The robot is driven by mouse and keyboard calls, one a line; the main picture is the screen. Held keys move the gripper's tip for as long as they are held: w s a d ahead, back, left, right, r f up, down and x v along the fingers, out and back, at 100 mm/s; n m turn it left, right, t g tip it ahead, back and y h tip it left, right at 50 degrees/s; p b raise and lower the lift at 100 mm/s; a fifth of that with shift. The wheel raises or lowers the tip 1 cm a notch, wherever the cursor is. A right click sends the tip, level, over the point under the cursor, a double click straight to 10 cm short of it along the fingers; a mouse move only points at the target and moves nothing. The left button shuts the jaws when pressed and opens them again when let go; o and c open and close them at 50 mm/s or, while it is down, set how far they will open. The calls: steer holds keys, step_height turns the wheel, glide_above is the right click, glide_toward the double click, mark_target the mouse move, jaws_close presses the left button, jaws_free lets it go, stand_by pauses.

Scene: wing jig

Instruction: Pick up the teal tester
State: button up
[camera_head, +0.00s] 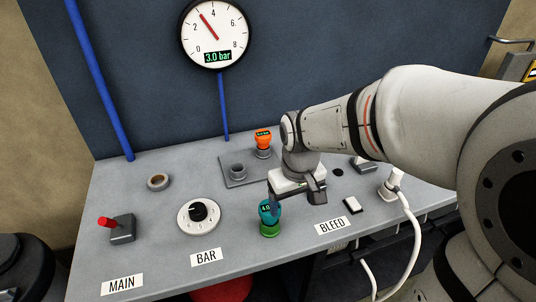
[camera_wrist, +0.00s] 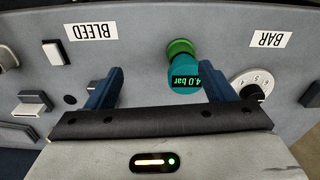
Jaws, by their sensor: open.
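The teal tester (camera_head: 266,212) stands on the grey bench near its front edge, with a green base under its teal body. In the wrist view the teal tester (camera_wrist: 184,75) shows a display reading 4.0 bar. My gripper (camera_head: 296,196) is above the bench, just right of and partly over the tester in the head view. In the wrist view my gripper (camera_wrist: 162,82) is open, its two blue fingers apart, with the tester beyond and between them, nearer the right finger. Nothing is held. Whether a finger touches the tester cannot be told.
An orange tester (camera_head: 263,137) stands in a grey socket plate (camera_head: 237,182) behind. A dial (camera_head: 199,214) and red-handled lever (camera_head: 112,227) are to the left. A white hose (camera_head: 410,226) hangs at right. A gauge (camera_head: 214,32) reads 3.0 bar.

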mark_target(270, 217)
steer(key=w+a+f, duration=0.1)
steer(key=w+a+n, duration=0.1)
steer(key=a, duration=0.1)
steer(key=w+a+f+n+g+p, duration=0.1)
steer(key=a, duration=0.1)
steer(key=shift+f, duration=0.35)
steer(key=shift+w+a+f+p, duration=0.1)
steer(key=shift+f+p, duration=0.3)
steer(key=shift+f, duration=1.6)
steer(key=shift+w+f+p, duration=0.1)
steer(key=shift+f+p, duration=0.25)
steer(key=shift+f, duration=1.65)
steer(key=shift+c, duration=0.2)
steer(key=c, duration=1.1)
step_height(270, 217, up, 10)
steer(key=shift+f+b, duration=0.15)
steer(key=shift+b, duration=0.3)
steer(key=shift+r+p, duration=1.05)
steer(key=shift+r, duration=0.7)
